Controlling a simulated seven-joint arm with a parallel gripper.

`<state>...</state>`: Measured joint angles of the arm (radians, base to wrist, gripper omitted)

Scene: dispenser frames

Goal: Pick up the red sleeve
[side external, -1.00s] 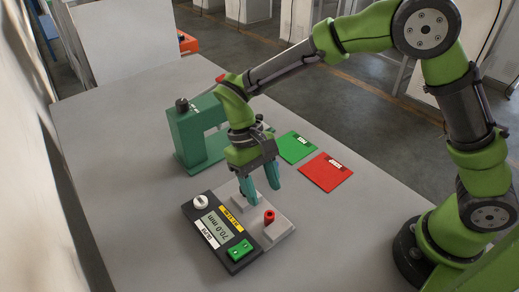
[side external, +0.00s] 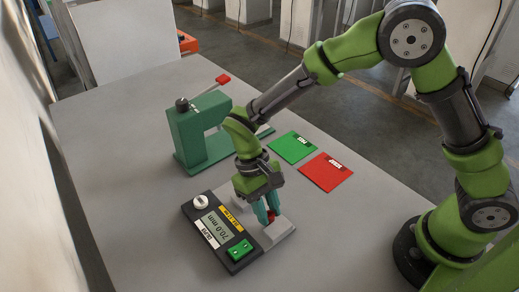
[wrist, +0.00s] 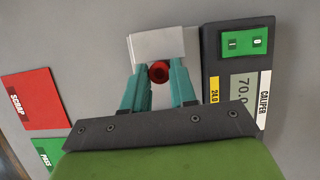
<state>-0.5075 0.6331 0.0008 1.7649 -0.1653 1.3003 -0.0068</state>
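The red sleeve (wrist: 159,73) stands upright on the pale grey block of the caliper station (wrist: 165,42). In the wrist view its round top with a dark hole shows between the two teal fingers of my gripper (wrist: 160,68). In the side view my gripper (side external: 267,213) is low over the block, with a finger on each side of the sleeve (side external: 270,216), which is partly hidden. The fingers are apart, and a small gap seems to show beside the sleeve in the wrist view. The sleeve still rests on the block.
The black caliper display (side external: 219,231) reads 70.0 mm and has a green button panel. A green press-like stand (side external: 188,138) with a red-tipped lever is behind. A green PASS mat (side external: 292,147) and a red SCRAP mat (side external: 325,172) lie flat to the right. The table's front left is clear.

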